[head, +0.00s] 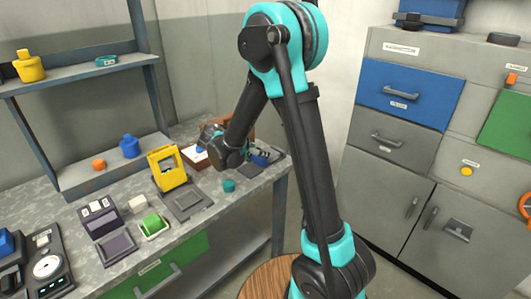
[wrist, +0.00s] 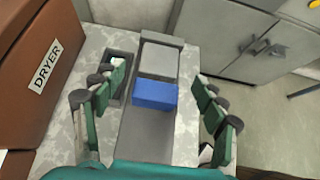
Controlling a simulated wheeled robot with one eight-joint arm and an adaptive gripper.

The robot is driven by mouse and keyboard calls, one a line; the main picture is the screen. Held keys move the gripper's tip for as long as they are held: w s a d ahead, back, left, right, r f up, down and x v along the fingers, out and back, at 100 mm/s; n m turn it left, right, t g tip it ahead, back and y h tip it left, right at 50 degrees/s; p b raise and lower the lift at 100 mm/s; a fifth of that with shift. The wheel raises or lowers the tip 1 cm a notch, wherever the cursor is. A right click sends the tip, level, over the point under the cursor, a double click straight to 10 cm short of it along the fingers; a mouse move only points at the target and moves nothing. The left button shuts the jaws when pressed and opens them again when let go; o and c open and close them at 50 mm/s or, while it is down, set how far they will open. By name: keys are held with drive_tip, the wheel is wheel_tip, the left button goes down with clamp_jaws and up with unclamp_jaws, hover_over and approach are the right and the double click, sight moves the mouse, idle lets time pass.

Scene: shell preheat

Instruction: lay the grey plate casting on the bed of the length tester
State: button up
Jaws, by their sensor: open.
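The length tester looks to be the long grey fixture in the wrist view (wrist: 147,138), with a blue block (wrist: 155,95) across it and a grey end block (wrist: 162,39). A lighter grey flat piece (wrist: 158,61) lies between the two blocks. I cannot tell whether it is the plate casting or bare bed. My gripper (wrist: 159,80) is open above the fixture, one teal finger on each side and apart from the blue block. In the head view my gripper (head: 213,142) is over the bench's far right end, and the blue block (head: 262,158) shows beside it.
The brown dryer (wrist: 35,70) stands close on the left in the wrist view. A dark tray with a white piece (wrist: 119,64) lies beside the fixture. In the head view a teal cylinder (head: 229,186), a grey tray (head: 187,201) and a yellow frame (head: 168,180) stand nearby.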

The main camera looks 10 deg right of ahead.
drive_tip(key=v, duration=0.5)
drive_tip(key=s+d+m, duration=0.1)
drive_tip(key=d, duration=0.1)
drive_tip(key=s+d+m+g+y, duration=0.1)
drive_tip(key=s+d+m, duration=0.1)
drive_tip(key=s+d+f+m, duration=0.1)
drive_tip(key=d, duration=0.1)
drive_tip(key=shift+s+m+g+y, duration=0.3)
drive_tip(key=shift+s+m, duration=0.1)
drive_tip(key=s+d+f+m+y, duration=0.2)
drive_tip(key=s+f+m+y, duration=0.1)
drive_tip(key=s+m, duration=0.7)
drive_tip(key=s+d+f+m+y, duration=0.3)
drive_tip(key=s+f+m+y, duration=0.1)
drive_tip(key=s+m, duration=0.6)
drive_tip(key=shift+d+g, duration=0.3)
drive_tip(key=shift+g, duration=0.1)
